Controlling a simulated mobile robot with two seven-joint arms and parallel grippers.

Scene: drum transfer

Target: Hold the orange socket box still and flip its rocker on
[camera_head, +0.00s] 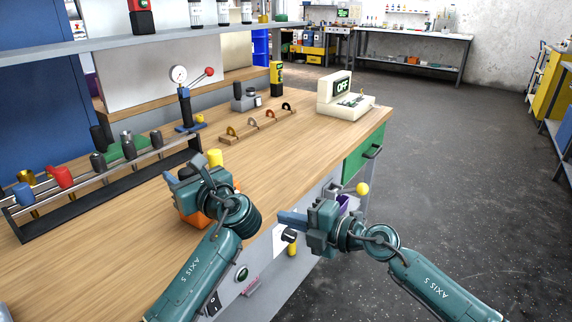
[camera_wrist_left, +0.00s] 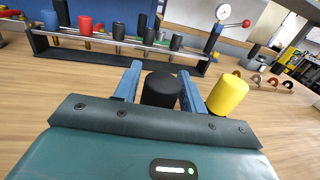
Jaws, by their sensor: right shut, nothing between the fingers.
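The orange socket box (camera_head: 192,216) stands on the workbench near its front edge. It is largely hidden by my left gripper (camera_head: 175,178); only low orange patches show in the head view. In the left wrist view my left gripper's two blue fingers (camera_wrist_left: 158,82) are closed against the sides of an upright black post (camera_wrist_left: 162,90). A yellow cylinder (camera_wrist_left: 228,95) stands just right of the fingers; it also shows in the head view (camera_head: 215,158). My right gripper (camera_head: 284,217) is shut and empty, right of the box. The rocker cannot be made out. A cream device (camera_head: 343,100) at the back right reads OFF.
A rack (camera_head: 110,180) with coloured and black handles stands left. A gauge with a red-knobbed lever (camera_head: 190,105) and a wooden hook board (camera_head: 258,126) are further back. A yellow ball (camera_head: 362,188) sits by the bench front.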

